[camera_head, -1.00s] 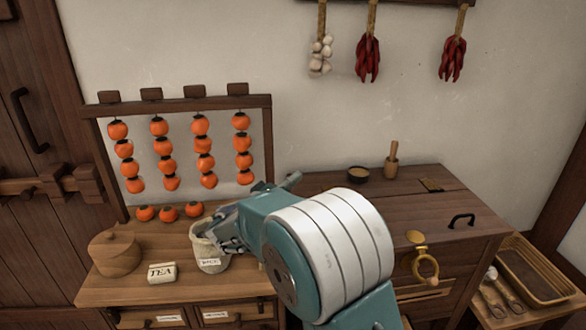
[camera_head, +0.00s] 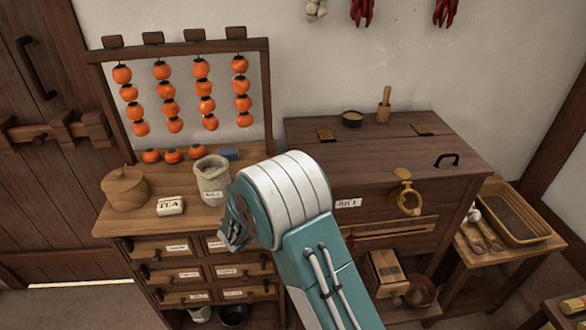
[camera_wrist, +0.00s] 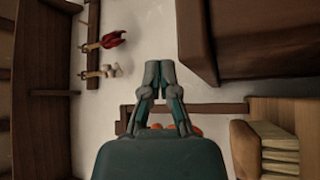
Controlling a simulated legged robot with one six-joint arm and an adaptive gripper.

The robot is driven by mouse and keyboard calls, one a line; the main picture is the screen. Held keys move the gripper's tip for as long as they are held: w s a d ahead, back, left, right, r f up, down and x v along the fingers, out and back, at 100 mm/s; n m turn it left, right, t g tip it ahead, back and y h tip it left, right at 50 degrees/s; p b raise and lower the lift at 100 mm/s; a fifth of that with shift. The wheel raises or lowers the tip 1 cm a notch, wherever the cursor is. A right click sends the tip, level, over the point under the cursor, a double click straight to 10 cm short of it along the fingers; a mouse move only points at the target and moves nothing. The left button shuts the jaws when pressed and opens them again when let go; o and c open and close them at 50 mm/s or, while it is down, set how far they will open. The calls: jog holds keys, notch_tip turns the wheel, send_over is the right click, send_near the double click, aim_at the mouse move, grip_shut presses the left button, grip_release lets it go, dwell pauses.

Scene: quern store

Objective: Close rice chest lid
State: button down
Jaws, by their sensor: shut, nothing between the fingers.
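The rice chest (camera_head: 385,240) is a dark wooden box at the right in the head view, with a RICE label on its front. Its lid (camera_head: 390,155) looks flat and down on the box, with a black handle (camera_head: 447,159) and hinge plates towards the back. A brass hasp with a ring (camera_head: 409,198) hangs at the front edge. My gripper (camera_head: 233,238) is left of the chest, in front of the small drawer cabinet, apart from the lid. In the wrist view its fingers (camera_wrist: 160,68) are together and hold nothing. My arm hides the chest's left front corner.
A small bowl (camera_head: 352,118) and a mortar with pestle (camera_head: 384,105) stand behind the lid. The drawer cabinet (camera_head: 120,219) carries a round lidded box, a TEA block and a pale jar (camera_head: 212,182). Persimmons hang on a rack (camera_head: 181,47) behind. A tray table (camera_head: 515,245) stands right.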

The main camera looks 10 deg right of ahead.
jog(key=shift+s+d+f, duration=0.1)
jog(key=shift+s+f, duration=0.05)
jog(key=shift+f, duration=0.5)
jog(key=shift+s+f, duration=0.1)
jog(key=shift+f, duration=0.5)
jog(key=a+r+v, duration=0.1)
jog(key=v, duration=1.1)
jog(key=s+d+r+m+g+y, duration=0.2)
jog(key=s+d+r+g, duration=0.25)
jog(key=d, duration=0.35)
jog(key=s+d+r+m+g+y, duration=0.1)
jog(key=s+d+r+g+y, duration=0.25)
jog(key=s+d+g, duration=0.35)
jog(key=s+r+t+y, duration=0.2)
jog(key=s+r+y, duration=0.1)
jog(key=s+y, duration=0.3)
jog(key=s+a+r+t+y, duration=0.1)
jog(key=s+r+t+y, duration=0.2)
jog(key=s+y, duration=0.3)
jog(key=shift+s+t, duration=0.35)
jog(key=shift+s, duration=0.5)
